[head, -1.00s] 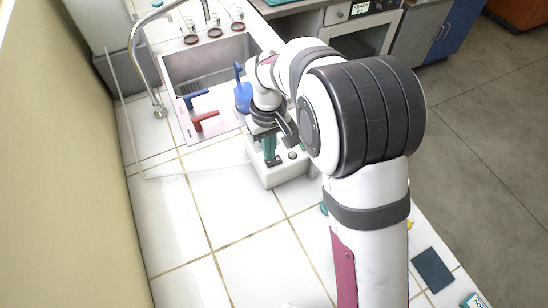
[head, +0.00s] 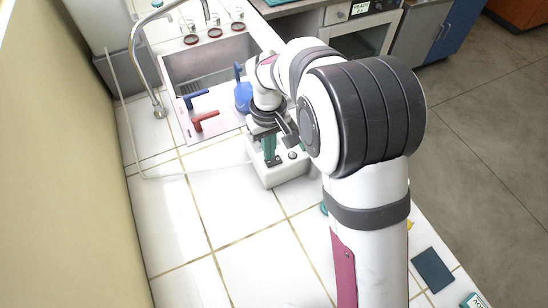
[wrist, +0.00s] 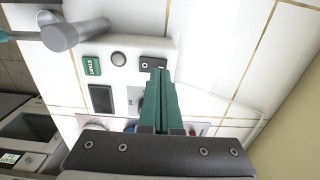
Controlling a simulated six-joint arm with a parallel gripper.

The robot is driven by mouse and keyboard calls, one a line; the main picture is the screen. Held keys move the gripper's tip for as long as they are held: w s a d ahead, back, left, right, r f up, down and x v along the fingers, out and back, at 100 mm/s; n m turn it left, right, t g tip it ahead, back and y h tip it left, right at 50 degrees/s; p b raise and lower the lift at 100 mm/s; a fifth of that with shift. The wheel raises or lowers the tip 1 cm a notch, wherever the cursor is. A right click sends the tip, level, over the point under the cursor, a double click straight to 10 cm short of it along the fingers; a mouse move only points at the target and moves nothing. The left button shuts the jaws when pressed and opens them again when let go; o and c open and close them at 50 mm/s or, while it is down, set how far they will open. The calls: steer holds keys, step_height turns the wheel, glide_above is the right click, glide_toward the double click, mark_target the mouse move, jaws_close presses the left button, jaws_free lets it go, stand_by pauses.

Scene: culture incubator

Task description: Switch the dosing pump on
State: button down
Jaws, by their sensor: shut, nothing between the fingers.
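The dosing pump (head: 290,176) is a white box on the tiled counter, below my gripper. In the wrist view its top (wrist: 133,47) carries a small black switch (wrist: 148,61), a round grey button (wrist: 118,59), a green START label (wrist: 92,66) and a dark panel (wrist: 101,99). My gripper (wrist: 158,74) has green fingers, shut and empty, with their tips at the switch's edge and covering part of it. Whether they touch it I cannot tell, nor which way the switch is tipped. My gripper (head: 271,161) also shows over the pump in the head view.
A grey cylinder (wrist: 62,36) stands out near the pump's corner. Behind the pump are a sink (head: 205,65), a red handle (head: 205,121) and blue items (head: 243,95). A thin tube (head: 190,174) runs left. The counter in front is mostly clear.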

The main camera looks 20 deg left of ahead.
steer(key=shift+f, duration=1.1)
stand_by(0.5)
steer(key=shift+r, duration=3.55)
